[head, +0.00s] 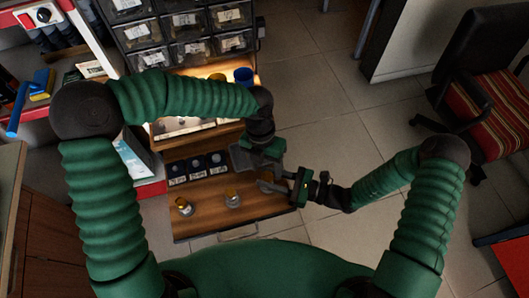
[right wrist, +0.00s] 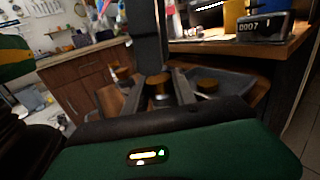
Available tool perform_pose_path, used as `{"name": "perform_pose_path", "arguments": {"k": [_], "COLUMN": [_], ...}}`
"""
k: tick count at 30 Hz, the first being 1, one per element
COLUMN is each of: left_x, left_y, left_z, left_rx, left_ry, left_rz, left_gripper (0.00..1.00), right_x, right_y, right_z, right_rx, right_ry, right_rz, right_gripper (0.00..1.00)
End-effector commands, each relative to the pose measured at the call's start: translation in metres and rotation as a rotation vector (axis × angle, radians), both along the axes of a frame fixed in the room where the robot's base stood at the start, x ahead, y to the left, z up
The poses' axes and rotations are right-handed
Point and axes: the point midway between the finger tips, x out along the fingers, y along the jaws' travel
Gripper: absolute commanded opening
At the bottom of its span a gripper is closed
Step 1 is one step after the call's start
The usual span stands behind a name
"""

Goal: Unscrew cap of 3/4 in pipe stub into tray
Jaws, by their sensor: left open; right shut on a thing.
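In the head view, pipe stubs with brass-coloured caps stand on a wooden board (head: 212,222): a left stub (head: 184,207) and a middle stub (head: 232,199). My right gripper (head: 273,184) is at the board's right side. In the right wrist view, its fingers (right wrist: 158,92) are shut around a brass cap (right wrist: 158,78). Whether that cap is still on its stub is hidden. My left gripper (head: 262,152) is open, close above and behind the right one.
Three small black labelled units (head: 197,167) stand along the board's back. Behind are a lit wooden shelf, a blue cup (head: 243,76) and dark parts drawers (head: 190,30). A striped chair (head: 497,95) stands at right. The tiled floor between is clear.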

Motion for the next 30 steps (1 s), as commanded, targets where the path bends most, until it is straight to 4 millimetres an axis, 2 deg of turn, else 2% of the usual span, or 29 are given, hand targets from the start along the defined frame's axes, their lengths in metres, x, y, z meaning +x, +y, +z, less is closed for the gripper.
{"name": "perform_pose_path", "arguments": {"k": [3,6,14,27,30], "left_x": [-0.003,-0.003,-0.004,-0.003,-0.003], "left_y": [-0.002,-0.002,-0.002,-0.002,-0.002], "left_z": [-0.017,-0.023,-0.025,-0.024,-0.024], "left_rx": [0.001,0.0,0.0,0.001,0.001], "left_ry": [0.002,0.0,0.0,-0.001,-0.001], "left_rz": [0.0,0.001,0.002,0.002,0.002], "left_gripper": [0.58,0.58,0.58,0.0,0.0], "right_x": [0.0,0.0,0.0,0.0,0.0], "right_y": [0.0,0.0,0.0,0.0,0.0], "right_z": [0.0,0.0,0.0,0.0,0.0], "right_rx": [0.0,0.0,0.0,0.0,0.0], "right_ry": [0.0,0.0,0.0,0.0,0.0], "right_rz": [0.0,0.0,0.0,0.0,0.0], "right_gripper": [0.0,0.0,0.0,0.0,0.0]}}
